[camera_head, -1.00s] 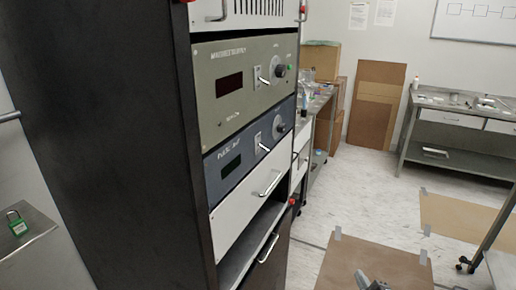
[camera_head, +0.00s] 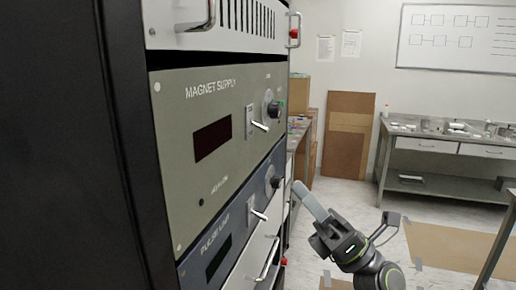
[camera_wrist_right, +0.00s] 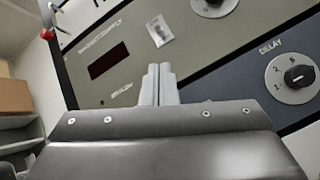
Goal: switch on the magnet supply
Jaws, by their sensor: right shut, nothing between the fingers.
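The olive-grey magnet supply panel (camera_head: 180,135) fills the rack at the left in the head view. It carries a dark, unlit display (camera_head: 212,140), a toggle switch (camera_head: 259,126) whose metal lever slants down, and a round knob (camera_head: 273,108). My right gripper (camera_head: 299,187) is shut and empty, right of the rack and lower than the toggle, apart from it. In the right wrist view its fingers (camera_wrist_right: 158,78) are together in front of the magnet supply panel (camera_wrist_right: 125,55), with the toggle (camera_wrist_right: 158,30) beyond the tips. My left gripper is out of view.
Below is the blue pulse unit (camera_head: 222,235) with a similar toggle (camera_head: 257,213); the wrist view shows its delay knob (camera_wrist_right: 298,76). A drawer handle (camera_head: 268,258) and a red knob (camera_head: 294,33) stick out from the rack. A workbench (camera_head: 440,140) stands at the back right.

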